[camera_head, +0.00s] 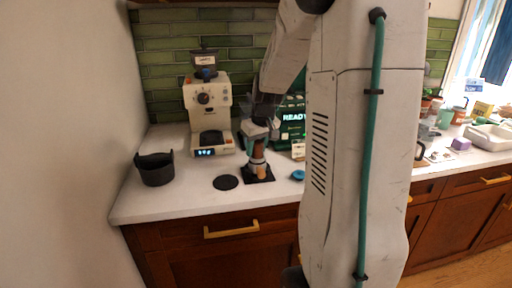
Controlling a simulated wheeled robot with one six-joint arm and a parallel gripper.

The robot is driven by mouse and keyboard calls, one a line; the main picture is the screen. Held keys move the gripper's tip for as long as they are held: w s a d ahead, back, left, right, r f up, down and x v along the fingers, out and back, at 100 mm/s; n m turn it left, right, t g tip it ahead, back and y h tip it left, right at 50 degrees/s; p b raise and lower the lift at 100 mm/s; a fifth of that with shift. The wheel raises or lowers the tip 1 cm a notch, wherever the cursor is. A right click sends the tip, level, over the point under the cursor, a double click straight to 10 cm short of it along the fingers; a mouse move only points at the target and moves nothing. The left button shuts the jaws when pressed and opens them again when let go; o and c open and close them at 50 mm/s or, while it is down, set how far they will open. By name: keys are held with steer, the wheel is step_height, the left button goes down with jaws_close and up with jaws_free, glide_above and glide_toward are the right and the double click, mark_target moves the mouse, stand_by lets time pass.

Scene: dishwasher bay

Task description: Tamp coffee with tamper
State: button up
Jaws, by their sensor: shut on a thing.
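My gripper (258,140) reaches down over the counter's left part and is shut on what looks like the tamper (258,149), a small brown-handled piece. My fingers hide much of it. Directly below is what seems to be the portafilter (260,171), with a brown handle toward the camera, on a black square mat (267,179). The tamper looks upright and in line with the portafilter's basket; I cannot tell whether they touch. The coffee inside the basket cannot be seen.
A cream grinder (193,98) stands behind left. A black knock bin (155,170), a black round disc (226,182) and a blue ring (297,175) lie on the white counter (190,205). A green machine reading READY (291,118) stands behind my arm, partly hidden.

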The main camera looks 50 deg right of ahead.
steer(key=shift+f, duration=0.8)
stand_by(0.9)
steer(key=shift+r, duration=3.55)
